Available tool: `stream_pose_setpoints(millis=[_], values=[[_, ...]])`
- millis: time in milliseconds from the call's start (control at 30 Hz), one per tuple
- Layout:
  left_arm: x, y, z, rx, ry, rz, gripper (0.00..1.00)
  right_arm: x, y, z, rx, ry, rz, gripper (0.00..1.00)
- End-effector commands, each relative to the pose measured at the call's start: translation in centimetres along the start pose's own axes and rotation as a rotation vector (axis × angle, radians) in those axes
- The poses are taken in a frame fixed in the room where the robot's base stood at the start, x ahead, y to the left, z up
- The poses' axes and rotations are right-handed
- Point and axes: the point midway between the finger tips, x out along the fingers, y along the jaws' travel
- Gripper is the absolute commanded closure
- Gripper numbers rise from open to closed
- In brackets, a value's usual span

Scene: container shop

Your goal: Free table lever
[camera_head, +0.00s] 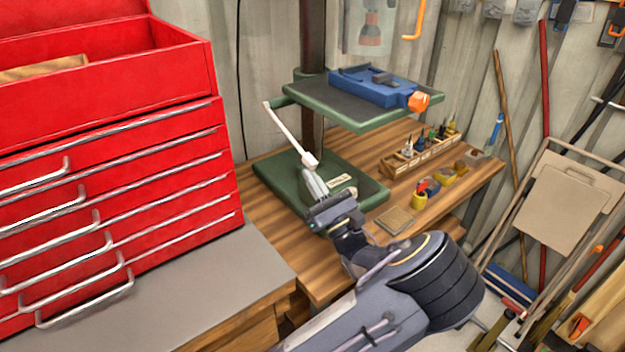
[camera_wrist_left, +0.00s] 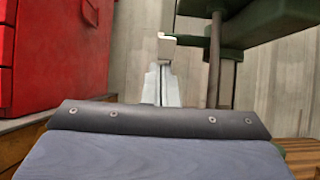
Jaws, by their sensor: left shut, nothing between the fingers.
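The table lever (camera_head: 289,131) is a thin pale bar with a blocky lower end. Its upper end meets the left side of the green drill press table (camera_head: 337,117), and it slants down to the right. My left gripper (camera_head: 308,170) is shut and empty, with its fingertips right at the lever's lower end. In the left wrist view the shut fingers (camera_wrist_left: 159,84) point at the lever's blocky end (camera_wrist_left: 166,46); I cannot tell whether they touch. The lever's bar is seen nearly end-on there. My right gripper is not in view.
A blue vise (camera_head: 372,87) sits on the green table, above a green base (camera_head: 360,184) on the wooden bench (camera_head: 262,205). A red tool chest (camera_head: 110,170) stands close on the left. A wooden tool rack (camera_head: 420,155) and small pots are at right.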

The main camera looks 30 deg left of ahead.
Motion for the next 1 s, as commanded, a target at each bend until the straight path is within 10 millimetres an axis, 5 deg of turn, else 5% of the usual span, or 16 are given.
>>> stream_pose_setpoints(millis=[600, 1000], values=[[2.5, 0.0, 7.9, 0.0, 0.274, 0.0, 1.0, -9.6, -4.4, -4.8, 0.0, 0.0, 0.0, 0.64], [4.2, 0.0, 11.1, -0.001, 0.272, 0.001, 1.0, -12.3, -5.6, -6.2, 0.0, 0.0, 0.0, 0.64]])
